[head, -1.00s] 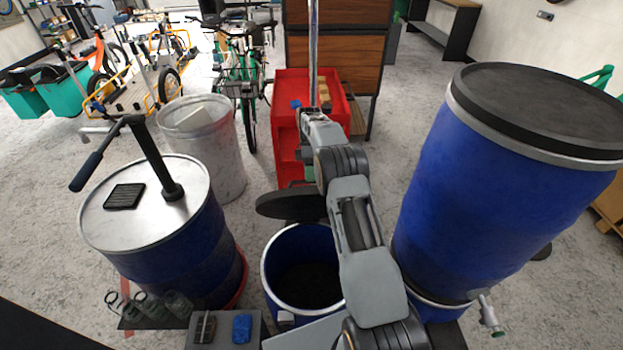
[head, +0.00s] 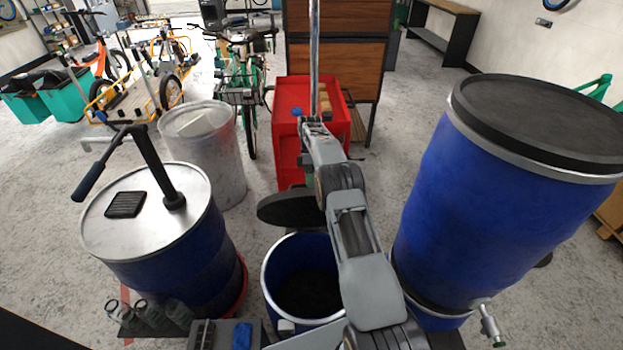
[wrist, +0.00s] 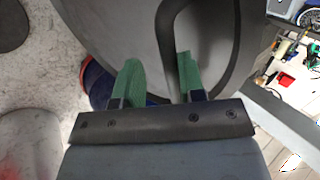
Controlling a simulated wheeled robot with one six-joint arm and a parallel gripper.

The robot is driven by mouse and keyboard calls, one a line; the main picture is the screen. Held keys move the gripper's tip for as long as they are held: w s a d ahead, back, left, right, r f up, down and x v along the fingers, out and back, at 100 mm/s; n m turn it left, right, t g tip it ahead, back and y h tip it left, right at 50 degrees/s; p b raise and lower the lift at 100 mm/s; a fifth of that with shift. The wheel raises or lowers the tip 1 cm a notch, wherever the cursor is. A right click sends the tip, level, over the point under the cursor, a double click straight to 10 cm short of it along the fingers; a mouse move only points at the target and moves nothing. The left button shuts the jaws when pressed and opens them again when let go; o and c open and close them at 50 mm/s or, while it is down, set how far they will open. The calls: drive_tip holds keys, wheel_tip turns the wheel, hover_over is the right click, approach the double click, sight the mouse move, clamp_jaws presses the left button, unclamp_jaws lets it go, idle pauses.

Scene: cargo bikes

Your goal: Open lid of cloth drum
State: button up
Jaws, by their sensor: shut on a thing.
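The cloth drum (head: 268,285) is a small open blue drum at the front middle of the head view, with a pale rim and a dark inside. Its dark round lid (head: 282,209) is off the opening, above and behind the far rim. In the wrist view the lid (wrist: 110,25) is a large grey disc with a dark curved handle (wrist: 165,35). My gripper (wrist: 157,70) has its green fingers on either side of the handle and is shut on it. In the head view my arm hides most of the gripper and the lid's right side.
A blue drum with a silver top and pump (head: 150,210) stands at left. A large tilted blue drum with a tap (head: 490,210) stands close on the right. Behind are a red cart (head: 290,100) and a pale bin (head: 215,160).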

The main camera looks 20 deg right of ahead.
drive_tip(key=shift+o, duration=0.7)
drive_tip(key=shift+w+d+f, duration=0.15)
drive_tip(key=shift+w+f, duration=0.05)
drive_tip(key=shift+f, duration=0.3)
drive_tip(key=shift+o, duration=1)
drive_tip(key=shift+r, duration=0.3)
drive_tip(key=s+a+r+b, duration=0.2)
drive_tip(key=s+r+b, duration=0.3)
drive_tip(key=s+r, duration=0.8)
drive_tip(key=shift+s, duration=0.45)
